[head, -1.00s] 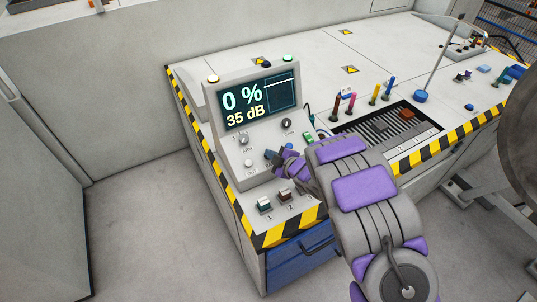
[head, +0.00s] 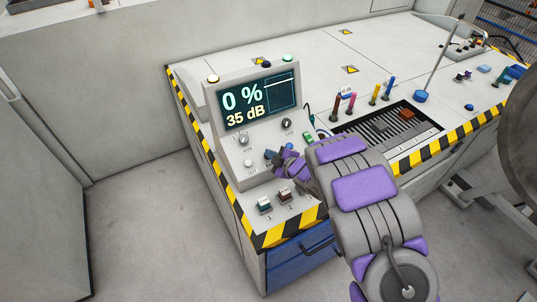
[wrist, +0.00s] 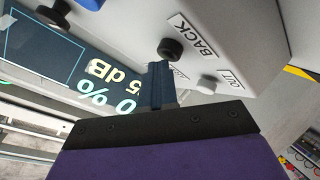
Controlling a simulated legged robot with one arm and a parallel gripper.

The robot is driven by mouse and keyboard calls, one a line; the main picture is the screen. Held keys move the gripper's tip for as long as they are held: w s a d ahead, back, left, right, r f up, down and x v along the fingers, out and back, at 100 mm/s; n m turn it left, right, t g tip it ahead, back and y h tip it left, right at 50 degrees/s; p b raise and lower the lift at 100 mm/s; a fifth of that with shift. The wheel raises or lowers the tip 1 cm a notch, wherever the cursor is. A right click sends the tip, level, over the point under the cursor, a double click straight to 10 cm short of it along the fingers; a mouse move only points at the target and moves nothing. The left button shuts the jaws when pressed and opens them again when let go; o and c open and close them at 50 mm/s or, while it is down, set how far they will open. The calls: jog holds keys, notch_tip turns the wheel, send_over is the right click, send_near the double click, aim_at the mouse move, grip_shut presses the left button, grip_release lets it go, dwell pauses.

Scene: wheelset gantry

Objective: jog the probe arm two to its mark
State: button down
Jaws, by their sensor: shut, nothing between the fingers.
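The console (head: 233,150) has a screen (head: 257,101) reading "0 %" and "35 dB". Two small rocker switches sit low on its front, labelled 1 and 2: switch 1 (head: 264,206) has a teal side, switch 2 (head: 284,194) a dark red-brown one. My gripper (head: 271,156) is shut and empty, close to the console face above and left of switch 2. In the wrist view the shut fingertips (wrist: 157,72) are beside a black button (wrist: 171,48) near the word BACK and a white button (wrist: 208,84) near OUT. Contact cannot be told. I cannot identify probe arm two or its mark.
Two knobs, the left one (head: 243,139) and the right one (head: 286,124), are on the console. Colored markers (head: 375,93) and a dark grille (head: 388,131) are on the bench behind my arm. A striped edge (head: 285,232) borders the bench above a blue drawer (head: 296,264). The floor at left is clear.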

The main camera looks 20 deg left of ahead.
dwell(0.3)
jog(key=shift+s+d+r+p, duration=0.15)
jog(key=shift+r+p, duration=0.1)
jog(key=shift+r, duration=0.15)
jog(key=shift+s+d+r+p, duration=0.1)
jog(key=shift+d+r+p, duration=0.1)
jog(key=shift+r, duration=0.2)
jog(key=shift+r, duration=0.1)
jog(key=r, duration=0.1)
jog(key=s+d+r+p, duration=0.1)
jog(key=r, duration=0.1)
jog(key=r+p, duration=0.1)
jog(key=shift+s+d+r, duration=0.15)
jog(key=shift+d+r, duration=0.1)
dwell(1.6)
